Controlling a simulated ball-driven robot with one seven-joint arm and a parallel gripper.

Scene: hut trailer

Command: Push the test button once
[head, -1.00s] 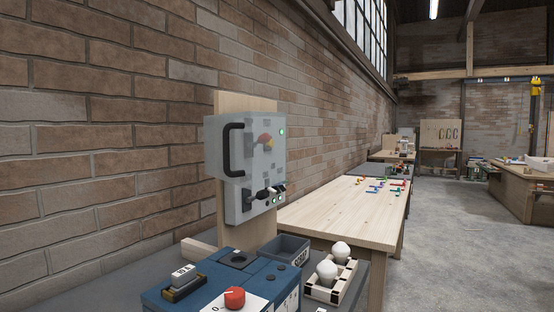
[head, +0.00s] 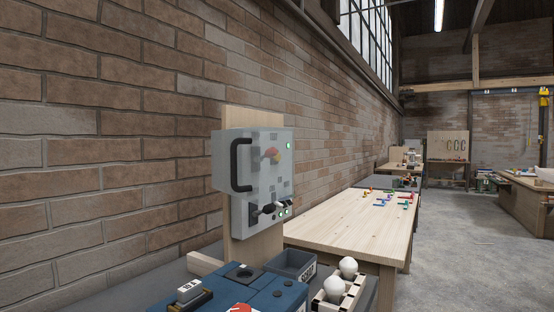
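No part that I can surely tell as the test button shows in the head view. A blue unit (head: 262,283) lies at the bottom, cut off by the frame edge. It has a dark round socket, a small dark round spot, and a red knob (head: 240,308) barely in view. Behind it a grey switch box (head: 236,177) is fixed upright to a wooden board (head: 253,119). The box has a black handle (head: 241,165), a red and yellow rotary switch (head: 271,155), black levers (head: 266,213) and lit green lamps. My gripper is not in view.
A grey bin (head: 291,265) and a wooden rack with white bulbs (head: 340,285) stand right of the blue unit. A small labelled block (head: 189,290) sits at its left. A brick wall runs along the left. A wooden table (head: 345,230) stands behind; the floor at right is clear.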

